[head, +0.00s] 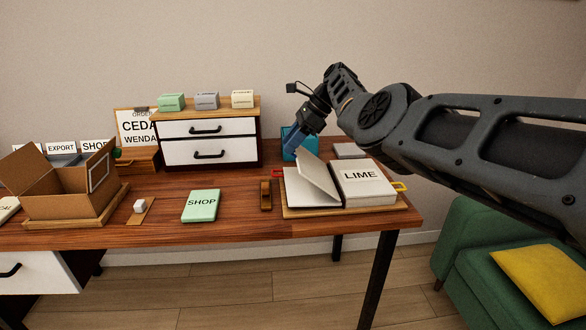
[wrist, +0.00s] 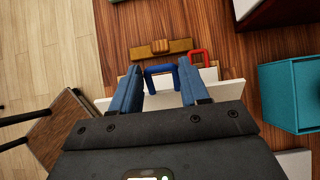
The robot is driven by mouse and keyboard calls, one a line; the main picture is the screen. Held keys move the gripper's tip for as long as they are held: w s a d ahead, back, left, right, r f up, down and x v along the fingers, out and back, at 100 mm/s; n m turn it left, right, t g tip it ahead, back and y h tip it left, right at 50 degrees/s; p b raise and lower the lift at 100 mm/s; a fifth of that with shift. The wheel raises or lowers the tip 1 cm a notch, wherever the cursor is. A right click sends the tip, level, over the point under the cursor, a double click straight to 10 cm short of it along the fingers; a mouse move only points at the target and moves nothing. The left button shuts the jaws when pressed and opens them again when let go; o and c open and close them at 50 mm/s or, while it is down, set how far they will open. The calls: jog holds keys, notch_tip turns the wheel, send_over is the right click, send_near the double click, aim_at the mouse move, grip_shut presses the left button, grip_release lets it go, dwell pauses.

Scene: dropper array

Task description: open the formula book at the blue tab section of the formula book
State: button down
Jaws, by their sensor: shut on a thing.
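The formula book (head: 363,184) lies open on a wooden board at the right of the table, with "LIME" on its right side. A white section (head: 318,175) stands tilted up over the left side. My gripper (head: 294,152) is at the raised section's upper edge. In the wrist view my gripper (wrist: 161,78) is shut on the blue tab (wrist: 160,68), a loop between its two blue fingers. The red tab (wrist: 198,54) is just right of the fingers, and it also shows at the book's left edge (head: 278,172). A yellow tab (head: 400,186) sticks out at the right edge. The blue tab is hidden in the head view.
A teal box (head: 287,141) stands behind the book, close to my gripper. A brown block (head: 266,195) and a green SHOP book (head: 201,206) lie to the left. A drawer unit (head: 208,142) stands at the back. An open carton (head: 62,190) is far left.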

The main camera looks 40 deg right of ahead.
jog(key=s+d+r+y+p, duration=0.1)
jog(key=s+d+r+p, duration=0.2)
jog(key=s+d+r, duration=0.1)
jog(key=shift+s+d, duration=0.45)
jog(key=shift+d, duration=0.7)
jog(key=c, duration=0.9)
grip_release()
jog(key=shift+c, duration=0.2)
jog(key=shift+o, duration=1.2)
jog(key=v, duration=0.8)
jog(key=shift+t, duration=0.3)
